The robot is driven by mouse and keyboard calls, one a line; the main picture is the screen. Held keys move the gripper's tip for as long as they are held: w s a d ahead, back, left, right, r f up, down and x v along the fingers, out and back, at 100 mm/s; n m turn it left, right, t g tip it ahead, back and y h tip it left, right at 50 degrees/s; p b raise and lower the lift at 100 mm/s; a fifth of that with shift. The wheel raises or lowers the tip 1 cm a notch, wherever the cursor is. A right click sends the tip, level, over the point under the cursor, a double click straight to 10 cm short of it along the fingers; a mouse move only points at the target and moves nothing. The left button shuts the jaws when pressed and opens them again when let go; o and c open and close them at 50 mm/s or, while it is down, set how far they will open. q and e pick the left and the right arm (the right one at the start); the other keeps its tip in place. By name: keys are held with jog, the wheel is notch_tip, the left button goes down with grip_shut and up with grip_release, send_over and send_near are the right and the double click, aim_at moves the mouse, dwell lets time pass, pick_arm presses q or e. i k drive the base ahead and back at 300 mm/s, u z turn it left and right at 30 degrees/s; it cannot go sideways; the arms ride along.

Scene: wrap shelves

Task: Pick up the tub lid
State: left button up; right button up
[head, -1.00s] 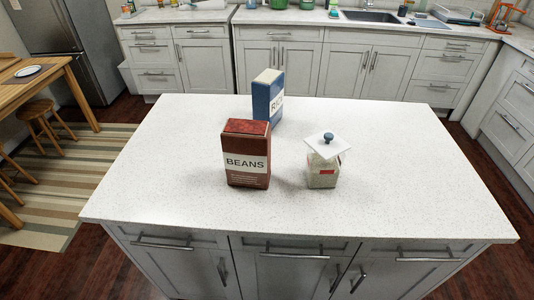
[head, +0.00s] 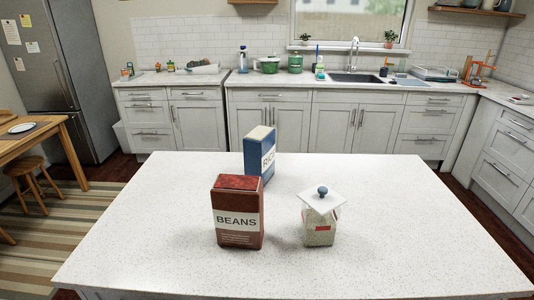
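The tub lid (head: 332,204) is a white square plate with a round blue knob (head: 322,190) on top. It rests on a small pale tub (head: 318,233) with a red label, on the white island counter, right of the middle. The lid's corners stick out past the tub's sides, so the rim of the tub is hidden. Neither of my grippers shows in the head view.
A red-brown BEANS box (head: 238,212) stands just left of the tub. A blue RICE box (head: 260,154) stands behind the BEANS box. The island counter (head: 430,240) is clear on the right, on the far left and in front.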

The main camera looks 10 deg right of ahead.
aim_at(322, 199)
jog(key=u, duration=2.45)
jog(key=k, duration=1.35)
jog(key=z, duration=1.25)
